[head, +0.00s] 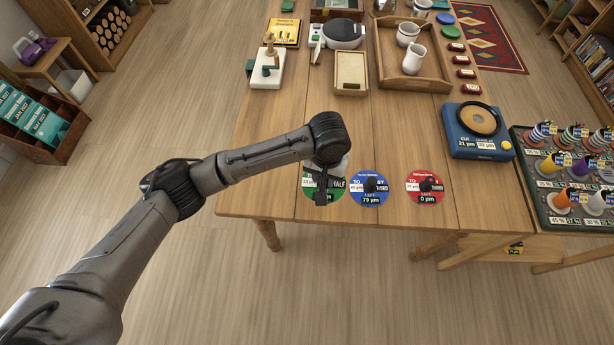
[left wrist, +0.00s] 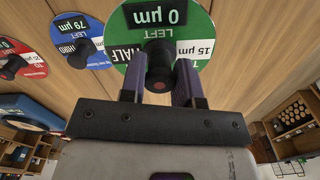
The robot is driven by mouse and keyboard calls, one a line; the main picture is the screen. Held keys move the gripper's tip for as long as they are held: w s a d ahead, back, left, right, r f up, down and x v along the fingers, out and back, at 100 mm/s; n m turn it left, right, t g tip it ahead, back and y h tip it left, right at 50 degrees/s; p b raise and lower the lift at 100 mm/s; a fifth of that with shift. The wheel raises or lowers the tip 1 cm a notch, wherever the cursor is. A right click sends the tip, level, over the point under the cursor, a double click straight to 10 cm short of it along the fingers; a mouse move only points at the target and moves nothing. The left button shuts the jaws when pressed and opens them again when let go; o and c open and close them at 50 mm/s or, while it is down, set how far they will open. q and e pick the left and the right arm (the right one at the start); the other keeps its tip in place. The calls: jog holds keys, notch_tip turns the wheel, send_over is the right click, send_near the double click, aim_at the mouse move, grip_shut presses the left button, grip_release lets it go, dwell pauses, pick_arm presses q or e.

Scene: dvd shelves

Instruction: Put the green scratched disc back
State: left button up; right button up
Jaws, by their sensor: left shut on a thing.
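The green disc (head: 311,189) is near the front edge of the wooden table, left of a blue disc (head: 357,197) and a red disc (head: 417,197). Its labels include HALF and 15 µm, and 0 µm LEFT shows in the left wrist view, where the green disc (left wrist: 117,45) has a dark knob at its middle. My left gripper (head: 321,193) is over the disc, partly hiding it. In the left wrist view my left gripper (left wrist: 161,72) is shut on the knob. I cannot tell whether the disc touches the table. My right gripper is out of view.
A blue machine (head: 459,132) with a round tan pad stands at the right. A dark rack (head: 540,205) of coloured cones is beyond it. A wooden tray (head: 432,84) with white cups and a shallow box (head: 350,88) are farther back. The table's middle is clear.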

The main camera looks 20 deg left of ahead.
aim_at(307, 176)
pick_arm(q)
jog(key=a+f, duration=0.1)
jog(key=w+a+f, duration=0.1)
jog(key=a, duration=0.1)
jog(key=w+a+f, duration=0.1)
jog(key=a, duration=0.1)
jog(key=shift+w+a+f, duration=0.15)
jog(key=shift+a+f, duration=0.1)
jog(key=shift+f, duration=0.1)
jog(key=shift+f+b, duration=0.55)
jog(key=shift+f, duration=1.45)
jog(key=shift+f, duration=0.1)
jog(key=o, duration=1)
notch_tip(307, 176, up, 12)
jog(key=shift+r+p, duration=0.15)
jog(key=shift+p, duration=0.65)
